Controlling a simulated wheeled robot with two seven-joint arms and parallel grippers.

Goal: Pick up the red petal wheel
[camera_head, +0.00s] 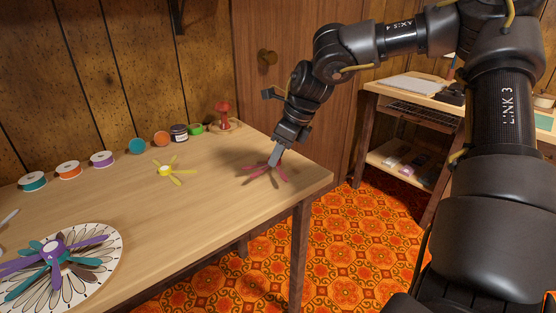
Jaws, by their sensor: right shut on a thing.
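The red petal wheel (281,174) shows as thin pinkish-red petals near the right end of the wooden table. My right gripper (274,160) points down at it and is shut on its middle. The gripper hides the wheel's centre. The wheel is at or very close to the table top; I cannot tell whether it touches. My left gripper is not in view.
A yellow petal wheel (165,171) lies mid-table. Purple and teal wheels (52,246) sit stacked on a patterned round board (107,245) at front left. Several spools and jars (179,133) line the back edge, with a red figure (223,112) near the corner.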

